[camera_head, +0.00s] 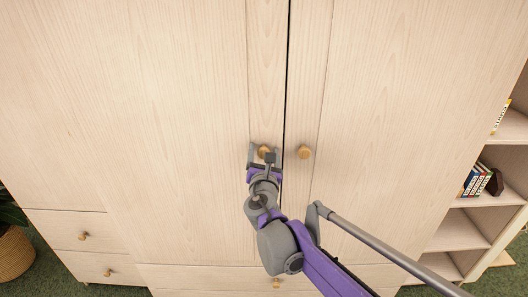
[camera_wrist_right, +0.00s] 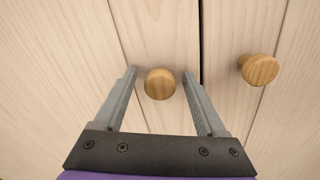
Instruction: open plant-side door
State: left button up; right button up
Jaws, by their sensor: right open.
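A pale wood wardrobe has two tall doors with a dark gap between them. The left door (camera_head: 185,120) is on the side of the potted plant (camera_head: 12,235), and both doors look shut. Its round wooden knob (camera_head: 263,151) shows between the open fingers of my right gripper (camera_head: 265,152). In the right wrist view the left knob (camera_wrist_right: 160,84) sits between the two fingertips, with a gap on each side. The right door's knob (camera_head: 304,152) is just outside the right finger; it also shows in the wrist view (camera_wrist_right: 259,69). My left gripper is not in view.
Drawers (camera_head: 80,238) with small knobs lie below the doors at the left. Open shelves (camera_head: 480,197) with books (camera_head: 472,181) stand at the right. The plant's woven basket is on the green carpet (camera_head: 50,270) at the lower left.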

jog(key=shift+w, duration=0.2)
grip_shut()
dwell(0.3)
dwell(1.0)
